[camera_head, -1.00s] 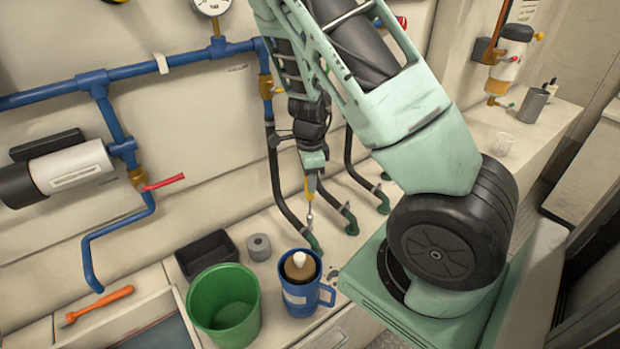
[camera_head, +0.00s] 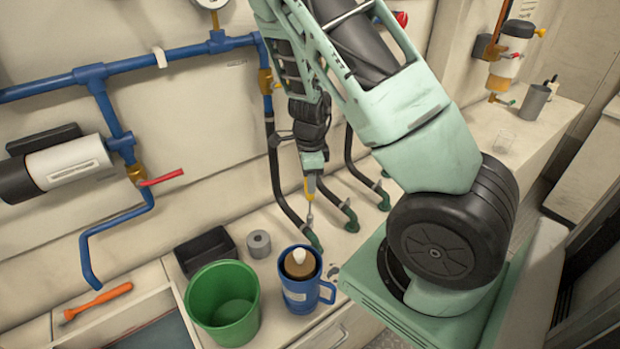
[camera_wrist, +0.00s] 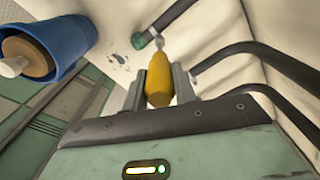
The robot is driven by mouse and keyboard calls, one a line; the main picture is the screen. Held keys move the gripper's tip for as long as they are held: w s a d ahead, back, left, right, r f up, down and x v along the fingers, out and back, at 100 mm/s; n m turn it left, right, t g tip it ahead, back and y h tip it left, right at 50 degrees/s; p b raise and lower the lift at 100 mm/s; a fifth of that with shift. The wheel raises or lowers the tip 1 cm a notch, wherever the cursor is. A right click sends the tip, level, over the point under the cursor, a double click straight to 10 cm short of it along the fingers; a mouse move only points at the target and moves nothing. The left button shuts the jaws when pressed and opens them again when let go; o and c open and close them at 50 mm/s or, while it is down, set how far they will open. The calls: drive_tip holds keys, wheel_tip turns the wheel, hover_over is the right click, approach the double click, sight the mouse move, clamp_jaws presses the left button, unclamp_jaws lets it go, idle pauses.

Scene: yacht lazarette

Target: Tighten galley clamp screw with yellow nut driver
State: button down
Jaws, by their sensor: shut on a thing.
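My gripper (camera_wrist: 159,88) is shut on the yellow nut driver (camera_wrist: 160,74), whose handle sits between the two fingers in the wrist view. In the head view the nut driver (camera_head: 310,197) hangs below my gripper (camera_head: 311,180), shaft pointing down. Its tip is close to the green hose end (camera_head: 314,243) of the leftmost black hose (camera_head: 277,190). In the wrist view the tip is near a green hose end (camera_wrist: 139,41) with a metal band. I cannot tell whether the tip touches the clamp screw. The screw itself is too small to make out.
Other black hoses (camera_head: 332,197) stand close on the right. Blue pipes (camera_head: 100,78) run along the wall.

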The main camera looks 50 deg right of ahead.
drive_tip(key=shift+m+p, duration=2.1)
drive_tip(key=shift+m, duration=1.1)
drive_tip(key=shift+m+p, duration=1.45)
drive_tip(key=shift+m, duration=0.55)
drive_tip(key=shift+m+p, duration=1.9)
drive_tip(key=shift+m, duration=0.7)
drive_tip(key=shift+m+p, duration=1.05)
drive_tip(key=shift+m, duration=0.55)
drive_tip(key=shift+m+p, duration=0.35)
drive_tip(key=shift+m, duration=0.55)
drive_tip(key=shift+r, duration=0.1)
drive_tip(key=shift+r+p, duration=2.4)
drive_tip(key=shift+p, duration=0.1)
